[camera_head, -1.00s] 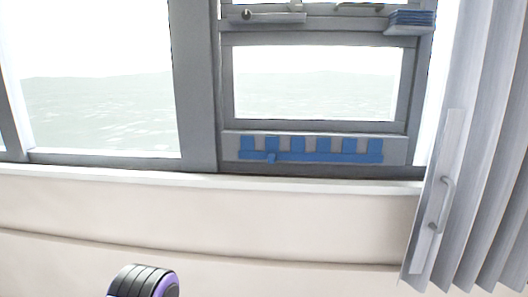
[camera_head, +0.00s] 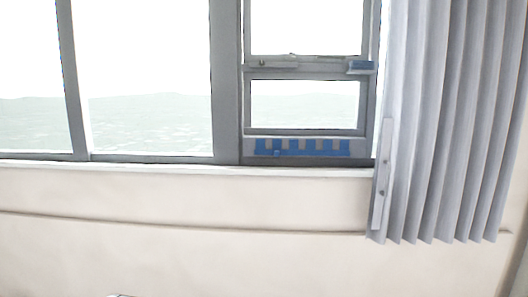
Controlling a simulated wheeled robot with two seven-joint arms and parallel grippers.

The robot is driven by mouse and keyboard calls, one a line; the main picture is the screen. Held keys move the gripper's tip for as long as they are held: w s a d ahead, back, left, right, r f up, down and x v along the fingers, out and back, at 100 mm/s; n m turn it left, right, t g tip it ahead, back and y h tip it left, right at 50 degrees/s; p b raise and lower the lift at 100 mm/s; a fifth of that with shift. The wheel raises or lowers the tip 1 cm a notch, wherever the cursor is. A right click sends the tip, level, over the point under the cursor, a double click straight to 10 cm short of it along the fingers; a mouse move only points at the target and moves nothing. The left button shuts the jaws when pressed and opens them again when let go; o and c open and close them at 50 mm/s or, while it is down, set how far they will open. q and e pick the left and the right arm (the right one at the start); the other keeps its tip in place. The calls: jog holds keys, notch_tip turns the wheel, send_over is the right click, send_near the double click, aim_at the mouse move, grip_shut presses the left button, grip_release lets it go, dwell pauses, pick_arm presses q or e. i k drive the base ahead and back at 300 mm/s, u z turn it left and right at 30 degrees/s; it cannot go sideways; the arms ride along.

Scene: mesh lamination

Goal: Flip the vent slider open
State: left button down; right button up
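The vent slider (camera_head: 314,154) is a blue toothed strip on the grey panel below the small lower window pane. Its upright blue teeth alternate with greyish gaps. A small blue tab (camera_head: 277,153) sticks out low near its left end. Neither gripper is in view, and nothing touches the slider. Only a sliver of what may be my own arm shows at the bottom edge, left of centre.
A grey pleated curtain (camera_head: 450,120) hangs right of the window, with a pale strip (camera_head: 382,175) along its left edge. The pale wall (camera_head: 200,250) below the sill is clear.

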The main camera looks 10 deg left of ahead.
aim_at(276, 150)
jog(key=u, duration=0.65)
jog(key=i, duration=1.1)
jog(key=z, duration=0.4)
jog(key=i, duration=0.65)
jog(key=z, duration=0.6)
